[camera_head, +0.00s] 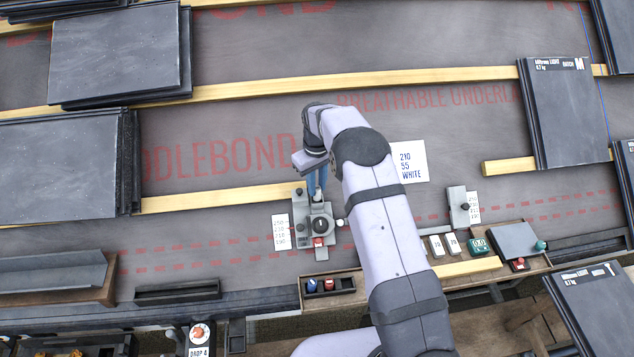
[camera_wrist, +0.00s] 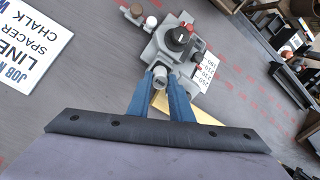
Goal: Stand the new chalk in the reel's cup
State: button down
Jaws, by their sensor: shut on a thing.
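The reel (camera_head: 320,224) is a grey block with a black round dial and a red part at its front. It also shows in the wrist view (camera_wrist: 172,45), with a red-and-black knob on top. My gripper (camera_head: 317,189) points down at the reel's back edge, its blue fingers close together. In the wrist view my gripper (camera_wrist: 161,80) is shut on a short whitish cylinder, seemingly the chalk (camera_wrist: 160,76). The chalk's lower end and the cup are hidden, so I cannot tell whether the chalk is inside the cup or above it.
A white job card (camera_head: 409,161) reading "210 55 WHITE" lies right of my arm. A wooden tray (camera_head: 345,290) in front holds blue and red pieces. Number cards flank the reel. A yellow batten (camera_head: 235,197) runs left of it. Slate stacks (camera_head: 60,170) stand at the left.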

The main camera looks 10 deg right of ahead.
aim_at(317, 188)
jog(key=shift+f+b, duration=0.6)
jog(key=shift+f, duration=0.7)
jog(key=shift+f, duration=0.25)
jog(key=c, duration=1.8)
grip_release()
jog(key=shift+c, duration=0.2)
jog(key=shift+r, duration=0.2)
jog(key=shift+w+r+p, duration=0.1)
jog(key=shift+r+p, duration=0.5)
jog(key=shift+r, duration=0.3)
jog(key=shift+o, duration=0.6)
